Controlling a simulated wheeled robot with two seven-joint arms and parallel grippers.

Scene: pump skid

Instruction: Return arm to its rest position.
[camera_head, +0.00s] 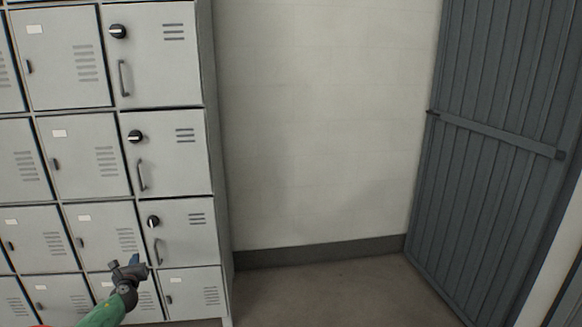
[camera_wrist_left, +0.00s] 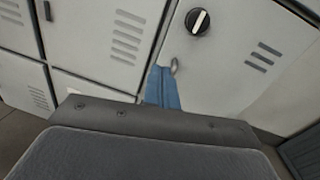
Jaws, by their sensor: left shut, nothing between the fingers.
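My left arm comes in from the lower left in the head view, with a green sleeve-like link behind a dark wrist. My left gripper (camera_head: 143,266) is shut and empty, in front of the lower lockers near a door with a bar handle (camera_head: 158,251). In the left wrist view the blue fingers (camera_wrist_left: 162,88) are together, and a locker door with a black knob (camera_wrist_left: 197,21) lies beyond them. I cannot tell whether the fingertips touch the door. My right gripper is in neither view.
A bank of grey lockers (camera_head: 168,150) fills the left side. A dark grey ribbed door (camera_head: 490,130) with a crossbar stands at the right. Between them are a bare pale wall (camera_head: 320,120) and clear floor (camera_head: 330,290).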

